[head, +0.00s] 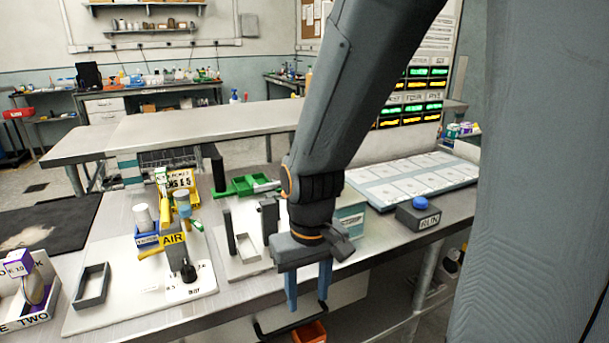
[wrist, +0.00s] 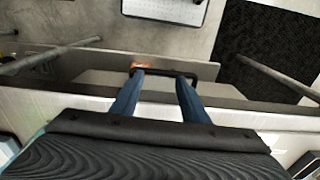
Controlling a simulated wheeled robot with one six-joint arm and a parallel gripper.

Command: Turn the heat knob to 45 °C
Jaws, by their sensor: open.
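I cannot make out the heat knob or a 45 °C mark in either view. A pale box with a teal band (head: 351,222) stands on the bench, partly hidden behind my arm, and its front is too small to read. My gripper (head: 308,301) points down at the front edge of the bench, with its two blue fingers apart and nothing between them. In the wrist view my gripper (wrist: 160,76) is also open and empty, its fingers reaching over the bench edge above a dark handle-like bar (wrist: 178,73).
A box marked RUN (head: 419,216) with a blue button (head: 421,202) stands at right. An orange bin (head: 310,333) lies below the bench edge.

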